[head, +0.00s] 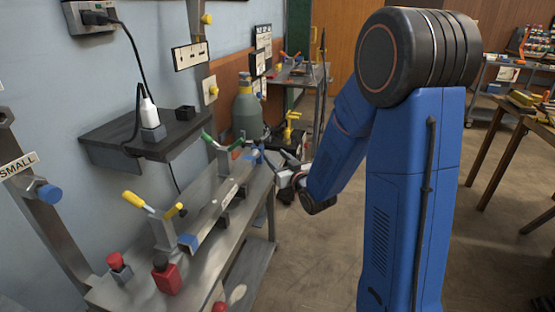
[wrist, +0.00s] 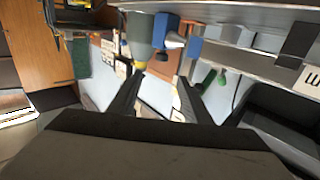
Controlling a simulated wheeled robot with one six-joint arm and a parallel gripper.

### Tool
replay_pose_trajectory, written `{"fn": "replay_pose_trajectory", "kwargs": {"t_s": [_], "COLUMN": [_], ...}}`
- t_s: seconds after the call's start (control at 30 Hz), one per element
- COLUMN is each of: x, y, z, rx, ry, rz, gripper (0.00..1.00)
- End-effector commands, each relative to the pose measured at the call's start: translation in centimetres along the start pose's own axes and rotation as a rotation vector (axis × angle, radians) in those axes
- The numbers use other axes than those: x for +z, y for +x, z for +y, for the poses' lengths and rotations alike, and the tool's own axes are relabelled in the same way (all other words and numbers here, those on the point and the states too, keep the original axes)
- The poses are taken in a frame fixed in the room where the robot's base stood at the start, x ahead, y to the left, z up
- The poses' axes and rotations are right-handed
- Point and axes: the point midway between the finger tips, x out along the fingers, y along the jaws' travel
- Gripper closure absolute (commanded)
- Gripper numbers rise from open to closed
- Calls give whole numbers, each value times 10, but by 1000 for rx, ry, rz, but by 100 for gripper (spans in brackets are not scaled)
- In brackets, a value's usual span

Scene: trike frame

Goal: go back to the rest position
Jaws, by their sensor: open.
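My gripper (head: 284,178) is at the far right end of the metal bench (head: 205,255) in the head view, partly hidden by my own blue arm. In the wrist view its two dark fingers stand apart, and my gripper (wrist: 160,78) is open with nothing held between them. A blue part (head: 257,154) at the bench's far end is close to it; blue parts (wrist: 166,28) also show beyond the fingers in the wrist view. I cannot tell whether anything touches the fingers.
A grey-green cylinder (head: 247,108) stands behind. Floor (head: 315,255) right of the bench is clear.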

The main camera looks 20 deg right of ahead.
Motion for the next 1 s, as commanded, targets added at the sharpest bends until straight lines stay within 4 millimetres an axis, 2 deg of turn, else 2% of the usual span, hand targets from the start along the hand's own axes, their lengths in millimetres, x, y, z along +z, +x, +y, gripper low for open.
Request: {"fn": "replay_pose_trajectory", "kwargs": {"t_s": [0.67, 0.87, 1.0], "x": [-4, -14, -21], "y": [-7, -25, -47], "z": [0, 2, 4], "rx": [7, 46, 80], "ry": [-5, -24, -34], "rz": [-19, -133, -241], "gripper": [56, 56, 56]}}
